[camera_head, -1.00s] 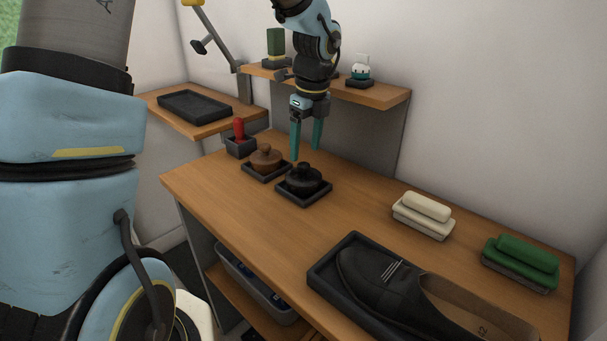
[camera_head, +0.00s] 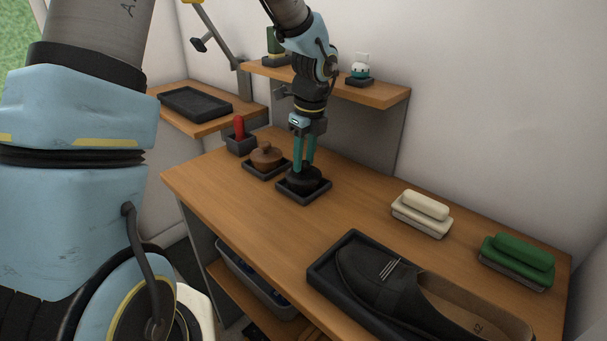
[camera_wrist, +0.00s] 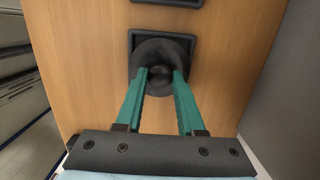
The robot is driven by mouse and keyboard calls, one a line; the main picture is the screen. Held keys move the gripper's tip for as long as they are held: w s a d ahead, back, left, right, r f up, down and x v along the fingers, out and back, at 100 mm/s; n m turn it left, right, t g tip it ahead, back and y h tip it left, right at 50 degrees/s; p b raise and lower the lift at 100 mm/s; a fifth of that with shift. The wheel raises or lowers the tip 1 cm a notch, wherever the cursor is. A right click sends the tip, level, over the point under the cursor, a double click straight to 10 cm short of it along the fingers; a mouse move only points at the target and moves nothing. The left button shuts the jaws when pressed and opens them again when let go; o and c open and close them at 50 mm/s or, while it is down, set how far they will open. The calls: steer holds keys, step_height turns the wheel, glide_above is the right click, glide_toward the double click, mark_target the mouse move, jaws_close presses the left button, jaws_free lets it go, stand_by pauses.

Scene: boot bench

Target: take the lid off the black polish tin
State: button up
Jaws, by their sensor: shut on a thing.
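The black polish tin (camera_head: 304,184) sits in a small dark square tray (camera_head: 290,197) on the wooden bench, with its lid on. My gripper (camera_head: 304,168) is directly above it, pointing down, its teal fingers shut on the knob of the lid. In the wrist view the round black lid (camera_wrist: 160,50) lies between and beyond the fingertips (camera_wrist: 160,75), with the dark knob between them. The knob is largely hidden by the fingers in the head view. The lid still rests on the tin as far as I can see.
A brown tin (camera_head: 266,155) in its own tray stands close on the left, with a red item in a dark holder (camera_head: 240,143) beyond. A black shoe (camera_head: 385,285) lies in a tray in front. Cream (camera_head: 422,212) and green (camera_head: 517,260) brushes stand at the right. A shelf (camera_head: 375,93) is behind.

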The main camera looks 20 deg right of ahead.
jaws_close()
steer(key=shift+r, duration=0.1)
